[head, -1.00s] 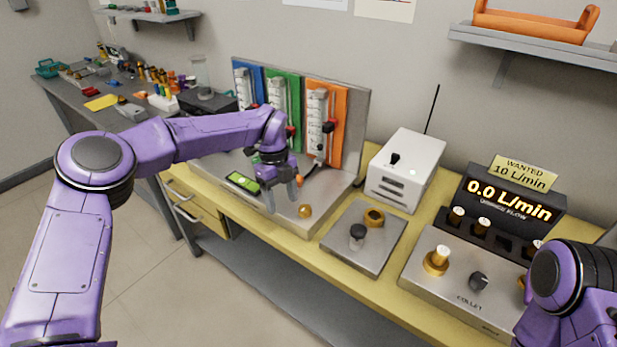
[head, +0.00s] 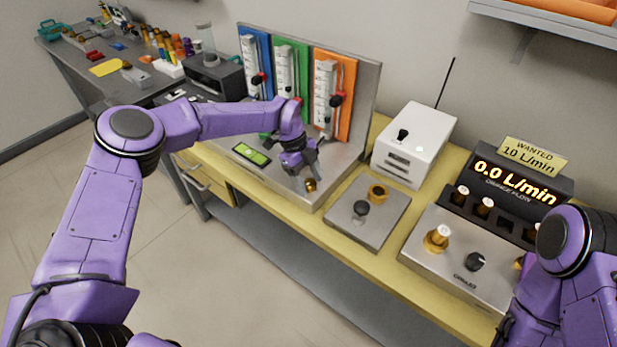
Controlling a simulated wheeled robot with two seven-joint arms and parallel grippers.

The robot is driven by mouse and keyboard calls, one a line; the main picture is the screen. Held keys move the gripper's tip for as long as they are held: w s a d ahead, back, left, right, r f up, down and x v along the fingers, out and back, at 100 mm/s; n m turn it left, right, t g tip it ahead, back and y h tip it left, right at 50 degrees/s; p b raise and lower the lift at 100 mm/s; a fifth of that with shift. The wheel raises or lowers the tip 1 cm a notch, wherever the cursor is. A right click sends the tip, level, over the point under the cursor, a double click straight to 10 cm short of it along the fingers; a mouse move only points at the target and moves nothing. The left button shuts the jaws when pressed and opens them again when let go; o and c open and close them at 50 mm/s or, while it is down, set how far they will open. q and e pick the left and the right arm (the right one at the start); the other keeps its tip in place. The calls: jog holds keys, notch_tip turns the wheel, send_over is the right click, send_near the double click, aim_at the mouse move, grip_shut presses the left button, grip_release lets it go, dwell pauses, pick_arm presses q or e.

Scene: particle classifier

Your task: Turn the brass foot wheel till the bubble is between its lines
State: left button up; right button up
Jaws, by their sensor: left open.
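The brass foot wheel (head: 310,185) is a small knob at the front right of the steel base plate (head: 318,200) that carries the flow tubes. The bubble level (head: 251,153) is a green vial in a dark frame on the same plate, left of the wheel. The bubble and its lines are too small to read. My left gripper (head: 304,175) is open and points down just above and behind the wheel; I cannot tell whether a finger touches it. My right gripper is out of view; only my right arm shows at the right edge.
Blue, green and orange panels (head: 335,95) with flow tubes stand behind the left gripper. To the right are a small plate (head: 352,232) with a dark knob, a white box (head: 413,145) with an antenna, and a display (head: 508,190) reading 0.0 L/min. The yellow bench edge runs in front.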

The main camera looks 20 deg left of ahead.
pick_arm(q)
jog(key=shift+s, duration=0.1)
jog(key=shift+c, duration=1.2)
jog(key=c, duration=0.8)
jog(key=shift+f, duration=0.1)
